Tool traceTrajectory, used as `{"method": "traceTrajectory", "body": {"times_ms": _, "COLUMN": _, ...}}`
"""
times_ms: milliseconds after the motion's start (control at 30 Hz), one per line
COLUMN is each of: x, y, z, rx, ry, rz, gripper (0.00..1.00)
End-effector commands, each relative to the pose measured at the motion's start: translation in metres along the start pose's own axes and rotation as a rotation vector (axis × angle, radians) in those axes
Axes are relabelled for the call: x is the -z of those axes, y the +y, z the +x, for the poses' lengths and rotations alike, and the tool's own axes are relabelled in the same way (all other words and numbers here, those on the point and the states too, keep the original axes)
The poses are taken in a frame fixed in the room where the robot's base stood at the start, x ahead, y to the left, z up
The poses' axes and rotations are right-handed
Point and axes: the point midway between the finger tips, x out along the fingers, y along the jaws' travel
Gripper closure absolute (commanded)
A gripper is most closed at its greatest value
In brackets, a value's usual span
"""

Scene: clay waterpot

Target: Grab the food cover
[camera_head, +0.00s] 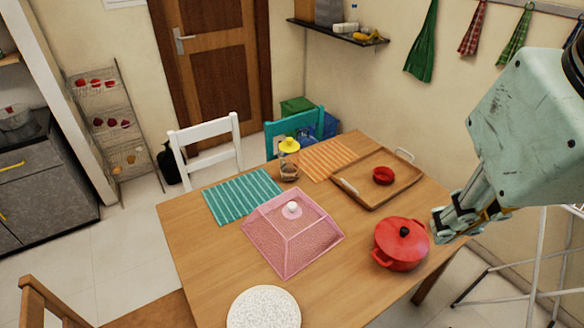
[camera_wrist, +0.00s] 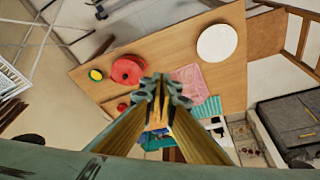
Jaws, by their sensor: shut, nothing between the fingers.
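The food cover (camera_head: 291,240) is a pink, see-through mesh pyramid with a white knob on top. It stands on the wooden table (camera_head: 195,285), near its middle. It also shows in the wrist view (camera_wrist: 190,80), partly hidden behind my gripper. My gripper (camera_head: 440,225) is at the right of the head view, beside the red pot and apart from the food cover. In the wrist view its fingers (camera_wrist: 160,80) are together at the centre, with nothing between them.
A red lidded pot (camera_head: 402,246) stands between my gripper and the food cover. A wooden tray (camera_head: 352,187) with a red item lies behind. A white round plate (camera_head: 263,308) is at the front, a teal striped mat (camera_head: 243,197) at the back left. Chairs surround the table.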

Motion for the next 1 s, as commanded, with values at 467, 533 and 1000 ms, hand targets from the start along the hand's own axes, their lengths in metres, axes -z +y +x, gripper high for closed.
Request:
{"method": "traceTrajectory", "body": {"times_ms": 467, "x": 0.0, "y": 0.0, "z": 0.0, "rx": 0.0, "ry": 0.0, "rz": 0.0, "gripper": 0.91}}
{"method": "traceTrajectory", "body": {"times_ms": 533, "x": 0.0, "y": 0.0, "z": 0.0, "rx": 0.0, "ry": 0.0, "rz": 0.0, "gripper": 0.85}}
{"method": "traceTrajectory", "body": {"times_ms": 1000, "x": 0.0001, "y": -0.0001, "z": 0.0, "rx": 0.0, "ry": 0.0, "rz": 0.0, "gripper": 0.66}}
